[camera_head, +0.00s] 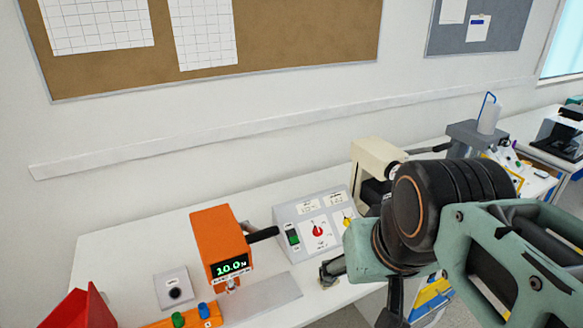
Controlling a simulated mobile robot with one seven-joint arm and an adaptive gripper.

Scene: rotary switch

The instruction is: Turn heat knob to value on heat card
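A sloped grey control box (293,213) stands on the bench in the head view. Its face has a red knob (318,230) on a white dial, and a yellow knob (347,218) to the right, partly hidden by my arm. Two small white cards (308,208) sit along its upper face; their writing is too small to read, so I cannot tell which is the heat card or which knob is heat. My gripper (357,288) is in front of and below the box, apart from both knobs. Its fingers are partly hidden, and its opening is unclear.
A green rocker switch (293,236) is on the box's left side. An orange device (220,240) reading 10.0 stands to the left, with its dark handle pointing towards the box. A cream machine (374,158) stands close behind my arm. A red bin (82,308) is at front left.

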